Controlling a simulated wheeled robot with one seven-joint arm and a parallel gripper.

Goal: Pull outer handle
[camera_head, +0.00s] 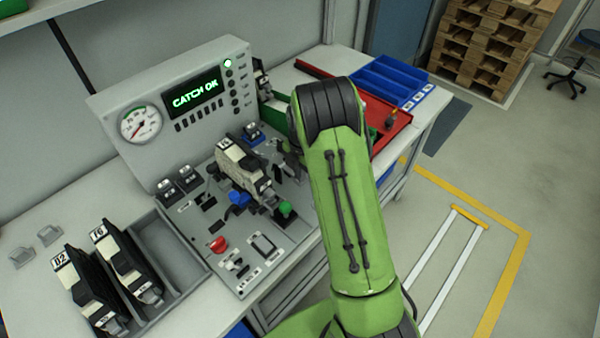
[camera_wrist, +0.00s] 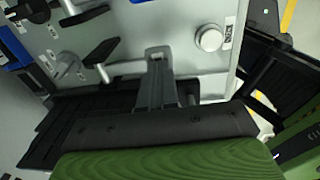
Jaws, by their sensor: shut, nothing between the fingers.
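In the wrist view, my gripper (camera_wrist: 158,58) is shut and empty, its fingers together over a grey metal panel (camera_wrist: 180,24). Two black-gripped levers show to the left of the fingers: a near black handle (camera_wrist: 101,52) and a farther black handle (camera_wrist: 84,15). The frames do not show which is the outer handle. The fingertips are apart from both grips. A round white knob (camera_wrist: 209,38) is to the right of the fingers. In the head view, my arm hides my gripper; a black and cream unit (camera_head: 241,168) sits on the bench fixture to its left.
A console (camera_head: 180,105) reads "CATCH OK" on its green display. A red button (camera_head: 218,244) and a green knob (camera_head: 285,210) are on the fixture. A grey rack (camera_head: 172,250) holds two similar units at left. Blue bins (camera_head: 385,82) and a red tray (camera_head: 398,122) are at right.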

